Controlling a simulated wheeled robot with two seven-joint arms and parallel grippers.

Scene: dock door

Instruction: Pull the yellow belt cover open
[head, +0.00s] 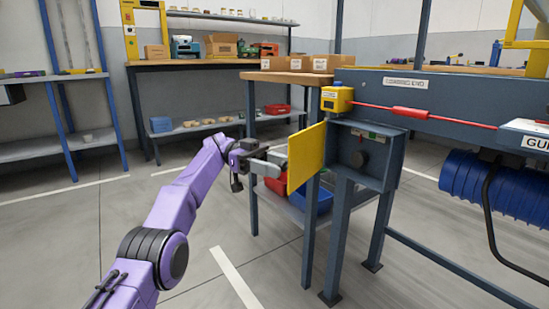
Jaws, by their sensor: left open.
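The yellow belt cover (306,158) stands swung out to the left of its dark blue-grey housing (392,166). I cannot tell whether the fingers touch the cover. My right gripper is not in view.
A yellow switch box (337,98) sits above the cover, with a red cord (411,112) running right along the conveyor frame. A workbench (286,76) with cartons stands behind. Blue ribbed rolls (495,190) hang at right. Floor at front left is clear.

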